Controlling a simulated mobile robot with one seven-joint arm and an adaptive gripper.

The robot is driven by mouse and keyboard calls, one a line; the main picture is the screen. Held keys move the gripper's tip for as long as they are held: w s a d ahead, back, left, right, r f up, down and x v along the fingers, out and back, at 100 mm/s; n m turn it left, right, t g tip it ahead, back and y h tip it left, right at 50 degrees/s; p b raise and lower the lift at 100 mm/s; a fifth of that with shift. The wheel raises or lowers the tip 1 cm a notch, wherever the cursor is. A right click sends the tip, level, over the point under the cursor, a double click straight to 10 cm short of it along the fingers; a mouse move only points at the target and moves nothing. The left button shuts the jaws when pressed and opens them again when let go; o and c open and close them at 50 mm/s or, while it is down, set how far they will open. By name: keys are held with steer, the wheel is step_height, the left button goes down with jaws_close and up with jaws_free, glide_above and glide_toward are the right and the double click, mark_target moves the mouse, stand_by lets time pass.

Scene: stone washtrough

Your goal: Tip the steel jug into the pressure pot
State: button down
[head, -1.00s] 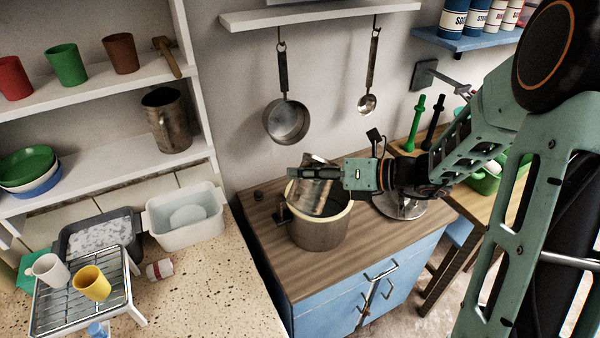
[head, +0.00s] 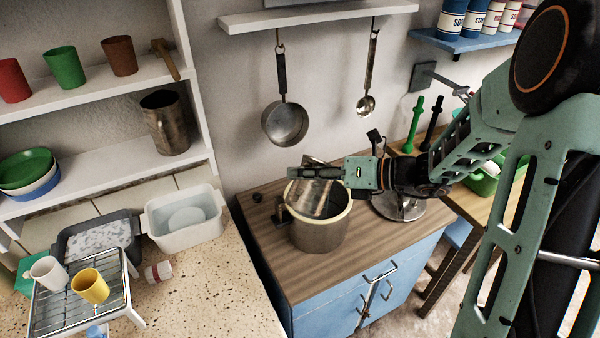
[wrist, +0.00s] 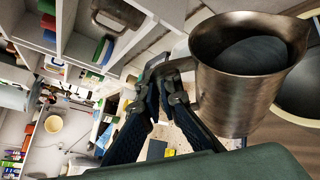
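The steel jug (head: 318,199) is tilted at the mouth of the pressure pot, its lower part hidden behind the pot's near rim in the head view. The pressure pot (head: 320,236) is a steel pot with a pale rim, upright and open on the wooden counter. My gripper (head: 305,173) is above the pot, with its fingers shut on the jug's handle. In the wrist view the jug (wrist: 232,95) shows its open mouth and a dark round interior; I cannot tell whether anything is in it. The gripper fingers (wrist: 165,85) close around its handle there.
A metal lid-like piece (head: 402,204) lies right of the pot. A pan (head: 285,124) and a ladle (head: 366,104) hang behind. Another worn metal jug (head: 165,124) stands on the left shelf. A white basin (head: 185,218) and wire rack (head: 82,300) occupy the speckled counter.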

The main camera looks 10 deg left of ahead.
steer(key=shift+w+d+r+m+g+y, duration=0.25)
steer(key=shift+w+d+m, duration=0.1)
steer(key=shift+w+m, duration=0.25)
steer(key=shift+w+d+r+m+g+y, duration=0.2)
steer(key=shift+w+d+m+g+y, duration=0.1)
steer(key=shift+w+m, duration=0.3)
stand_by(5.0)
